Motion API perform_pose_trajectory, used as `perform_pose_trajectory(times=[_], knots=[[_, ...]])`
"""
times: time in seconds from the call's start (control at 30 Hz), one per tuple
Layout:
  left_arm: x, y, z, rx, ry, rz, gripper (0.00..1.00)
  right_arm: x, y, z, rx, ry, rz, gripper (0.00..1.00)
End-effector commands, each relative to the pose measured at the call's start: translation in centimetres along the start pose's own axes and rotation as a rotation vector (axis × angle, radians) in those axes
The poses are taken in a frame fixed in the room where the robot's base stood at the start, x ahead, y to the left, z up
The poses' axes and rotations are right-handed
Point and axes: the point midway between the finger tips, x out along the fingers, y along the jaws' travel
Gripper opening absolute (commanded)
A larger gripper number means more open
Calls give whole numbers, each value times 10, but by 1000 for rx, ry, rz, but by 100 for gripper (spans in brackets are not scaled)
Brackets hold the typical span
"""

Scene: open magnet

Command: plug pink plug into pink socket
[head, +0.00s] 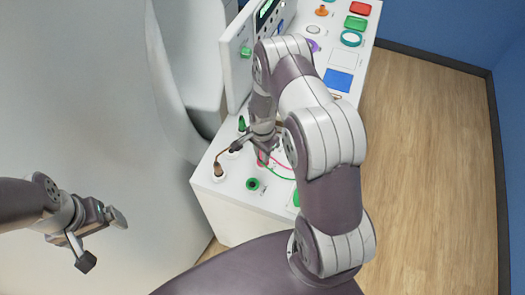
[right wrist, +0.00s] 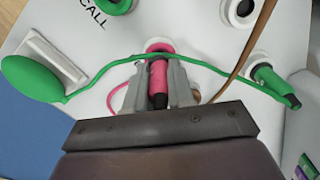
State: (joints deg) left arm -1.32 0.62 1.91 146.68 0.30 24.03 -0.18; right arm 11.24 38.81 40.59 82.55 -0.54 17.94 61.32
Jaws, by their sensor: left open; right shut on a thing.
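The pink plug (right wrist: 158,80), with a dark rear end, sits between the fingers of my right gripper (right wrist: 158,88), which is shut on it. The pink socket (right wrist: 158,46) is a pink ring on the white panel, straight ahead of the plug in the right wrist view. The plug's front end is at or close to the ring; I cannot tell whether it is inside. In the head view my right gripper (head: 263,147) is low over the panel, and some pink (head: 263,160) shows beside it. My left gripper (head: 102,240) is open and empty, away from the panel.
A green cable (right wrist: 125,62) crosses in front of my right gripper, from a green bulb (right wrist: 32,78) to a green plug (right wrist: 270,80). A brown cable (right wrist: 242,50) runs close on the right. An upright white panel (head: 237,58) stands behind the white console (head: 202,182).

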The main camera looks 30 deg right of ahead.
Motion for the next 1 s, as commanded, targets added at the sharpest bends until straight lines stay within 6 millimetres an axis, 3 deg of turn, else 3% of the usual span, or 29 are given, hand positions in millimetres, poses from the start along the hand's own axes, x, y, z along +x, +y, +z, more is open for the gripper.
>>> perform_pose_trajectory(times=[0.97, 1.0], knots=[[12, 0, 1, 0, 0, 0, 94, 15, 0, 0, 0, 0, 0, 0], [12, 0, 1, 0, 0, 0, 94, 15, 0, 0, 0, 0, 0, 36]])
